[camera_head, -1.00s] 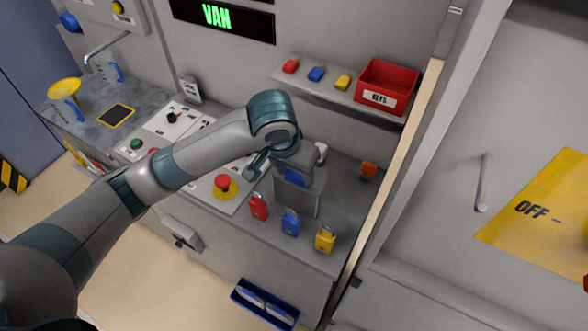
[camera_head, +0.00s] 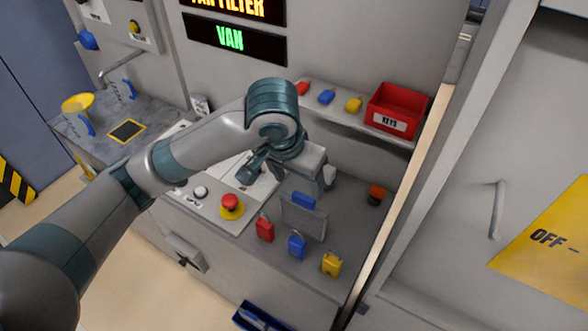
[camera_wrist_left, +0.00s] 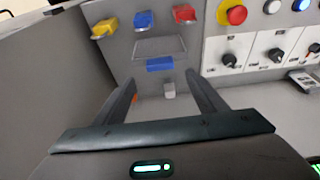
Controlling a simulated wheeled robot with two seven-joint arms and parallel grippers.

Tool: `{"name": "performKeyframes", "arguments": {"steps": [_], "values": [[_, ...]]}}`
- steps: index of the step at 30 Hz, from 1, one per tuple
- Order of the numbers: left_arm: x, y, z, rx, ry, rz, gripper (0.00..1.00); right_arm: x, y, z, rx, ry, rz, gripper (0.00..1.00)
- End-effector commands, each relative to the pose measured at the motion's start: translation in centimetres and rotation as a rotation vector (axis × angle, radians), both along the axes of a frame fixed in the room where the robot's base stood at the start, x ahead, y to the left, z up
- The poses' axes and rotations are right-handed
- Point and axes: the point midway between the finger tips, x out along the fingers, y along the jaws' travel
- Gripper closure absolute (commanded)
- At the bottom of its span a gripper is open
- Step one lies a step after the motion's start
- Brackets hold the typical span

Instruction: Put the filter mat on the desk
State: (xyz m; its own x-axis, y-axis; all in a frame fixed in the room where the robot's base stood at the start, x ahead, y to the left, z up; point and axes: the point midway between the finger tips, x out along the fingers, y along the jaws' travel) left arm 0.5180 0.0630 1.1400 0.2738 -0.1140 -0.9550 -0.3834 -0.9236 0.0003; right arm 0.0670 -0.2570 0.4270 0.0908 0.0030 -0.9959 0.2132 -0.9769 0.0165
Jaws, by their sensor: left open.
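The filter mat (camera_head: 303,222) is a grey mesh panel with a blue tab along its top edge. My left gripper (camera_head: 310,182) is open just above and behind the blue tab. In the left wrist view the open fingers (camera_wrist_left: 160,88) have a clear gap, with nothing between them. My right gripper is not in view.
Red (camera_head: 265,230), blue (camera_head: 297,246) and yellow (camera_head: 331,264) padlocks stand along the desk's front. A red emergency button (camera_head: 231,203) is left of them. A shelf above holds a red key box (camera_head: 396,110).

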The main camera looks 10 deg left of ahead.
Motion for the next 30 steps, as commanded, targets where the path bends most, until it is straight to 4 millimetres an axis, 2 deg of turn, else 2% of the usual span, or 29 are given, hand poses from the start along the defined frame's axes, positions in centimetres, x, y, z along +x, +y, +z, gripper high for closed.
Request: {"name": "performKeyframes", "arguments": {"steps": [3, 12, 30], "values": [[-0.4, 0.2, 1.8, 0.002, -0.004, -0.002, 0.35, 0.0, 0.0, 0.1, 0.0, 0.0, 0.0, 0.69], [-1.2, 0.6, 4.4, 0.001, -0.002, 0.001, 0.35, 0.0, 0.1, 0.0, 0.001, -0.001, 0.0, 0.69], [-1.4, 0.6, 4.8, 0.001, 0.001, 0.0, 0.35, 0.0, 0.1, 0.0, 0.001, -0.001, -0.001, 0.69]]}}
